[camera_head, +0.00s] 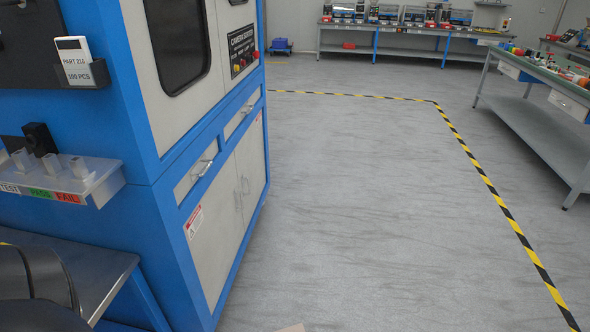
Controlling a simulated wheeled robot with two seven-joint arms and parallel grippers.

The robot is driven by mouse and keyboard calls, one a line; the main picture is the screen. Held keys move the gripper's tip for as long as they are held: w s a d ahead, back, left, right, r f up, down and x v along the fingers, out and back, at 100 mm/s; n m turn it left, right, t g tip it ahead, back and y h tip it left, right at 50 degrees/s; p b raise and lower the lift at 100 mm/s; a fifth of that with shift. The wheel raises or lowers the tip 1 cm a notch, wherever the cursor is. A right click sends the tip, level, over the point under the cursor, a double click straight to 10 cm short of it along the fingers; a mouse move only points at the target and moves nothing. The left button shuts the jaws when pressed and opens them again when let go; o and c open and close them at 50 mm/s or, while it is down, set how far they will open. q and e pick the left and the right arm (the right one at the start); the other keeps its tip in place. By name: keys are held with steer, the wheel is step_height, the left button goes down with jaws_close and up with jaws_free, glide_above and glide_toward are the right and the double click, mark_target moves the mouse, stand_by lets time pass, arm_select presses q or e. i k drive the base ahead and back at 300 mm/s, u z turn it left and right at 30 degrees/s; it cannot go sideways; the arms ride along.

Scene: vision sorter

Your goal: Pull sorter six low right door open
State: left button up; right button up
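The sorter is a large blue-framed machine (140,140) with grey panels, filling the left of the head view. Its side facing the aisle has two low grey doors, the low left door (215,245) and the low right door (253,160). Both look shut, flush with the blue frame. Small handles sit near the seam between them, seen at a steep angle. Above the low doors are narrow drawer-like panels, the nearer one with a metal handle (203,168). Neither of my grippers can be made out.
A metal table (95,265) stands at the lower left against the sorter. The grey floor (350,200) right of the sorter is clear, bounded by yellow-black tape (480,175). Workbenches stand at the back (400,32) and right (540,75). A small blue cart (280,46) is far off.

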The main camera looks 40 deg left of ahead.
mark_target(249, 152)
steer(key=u, duration=0.3)
steer(key=i, duration=1.75)
steer(key=u, duration=1.75)
steer(key=i, duration=0.7)
steer(key=u, duration=0.65)
steer(key=i, duration=0.45)
